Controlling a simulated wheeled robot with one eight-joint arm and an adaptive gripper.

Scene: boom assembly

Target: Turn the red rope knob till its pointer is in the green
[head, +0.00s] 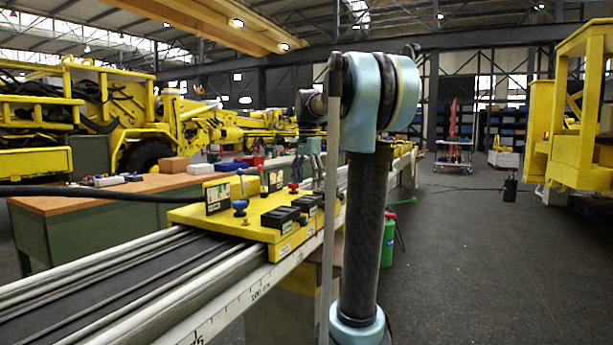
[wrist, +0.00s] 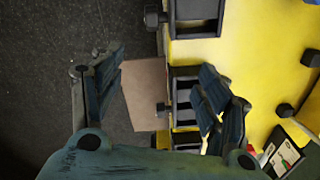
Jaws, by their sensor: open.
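A small red knob (head: 293,187) stands on the yellow panel (head: 250,217) in the head view, near its far end. It is too small there to read a pointer. The right finger is over the yellow panel's edge, the left over the floor side. A gauge card with a green part (wrist: 287,156) shows at the lower right.
A blue knob (head: 240,207), a gauge box (head: 217,196) and black boxes (head: 282,217) stand on the panel. In the wrist view a black tray box (wrist: 198,10) is near the fingers. A workbench (head: 110,195) is at left; open floor at right.

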